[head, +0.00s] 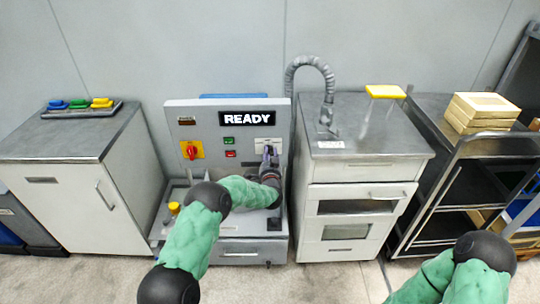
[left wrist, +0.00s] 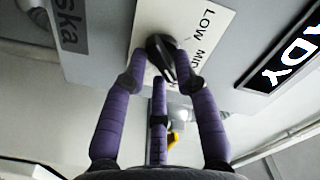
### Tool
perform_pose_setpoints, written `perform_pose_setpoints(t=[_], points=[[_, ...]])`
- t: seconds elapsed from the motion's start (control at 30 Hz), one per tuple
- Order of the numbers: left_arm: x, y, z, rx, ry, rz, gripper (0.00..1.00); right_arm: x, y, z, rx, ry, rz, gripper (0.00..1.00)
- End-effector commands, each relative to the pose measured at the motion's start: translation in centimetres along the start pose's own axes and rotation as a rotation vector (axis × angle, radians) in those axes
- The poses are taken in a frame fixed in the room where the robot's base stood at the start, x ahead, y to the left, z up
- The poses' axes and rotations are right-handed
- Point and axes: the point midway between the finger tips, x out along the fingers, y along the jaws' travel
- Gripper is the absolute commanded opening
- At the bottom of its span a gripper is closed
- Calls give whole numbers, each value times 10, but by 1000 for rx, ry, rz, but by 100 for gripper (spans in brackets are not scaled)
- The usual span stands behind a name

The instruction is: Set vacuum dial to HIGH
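The vacuum dial is a black knob on a white label plate in the left wrist view (left wrist: 160,48). The plate (left wrist: 190,22) reads LOW and MID; the remaining lettering is mostly hidden behind a finger. My left gripper's purple fingers (left wrist: 161,62) are closed around the knob, one on each side, with a third finger below. In the head view my left gripper (head: 269,156) is at the right side of the grey control panel (head: 215,110), over the lower part of the white label plate (head: 265,143). My right gripper is out of view; only its arm shows at bottom right.
The panel carries a READY display (head: 247,118), a red rotary switch (head: 191,150) on yellow, and green and red buttons. A grey hose (head: 310,62) arches beside it. Cabinets stand on both sides, with a cart (head: 462,140) at far right.

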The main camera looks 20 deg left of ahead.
Motion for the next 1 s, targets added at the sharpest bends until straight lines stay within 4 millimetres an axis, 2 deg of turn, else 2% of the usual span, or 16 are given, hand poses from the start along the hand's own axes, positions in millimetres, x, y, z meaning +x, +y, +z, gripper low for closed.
perform_pose_setpoints(t=[0.33,0.47,0.57,1.0], points=[[0,0,0,-1,0,-1,45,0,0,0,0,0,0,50],[-6,0,0,-1,0,0,45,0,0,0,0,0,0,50],[-18,0,-1,-1,0,2,45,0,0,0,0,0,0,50],[-99,0,-1,0,1,1,45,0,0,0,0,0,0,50]])
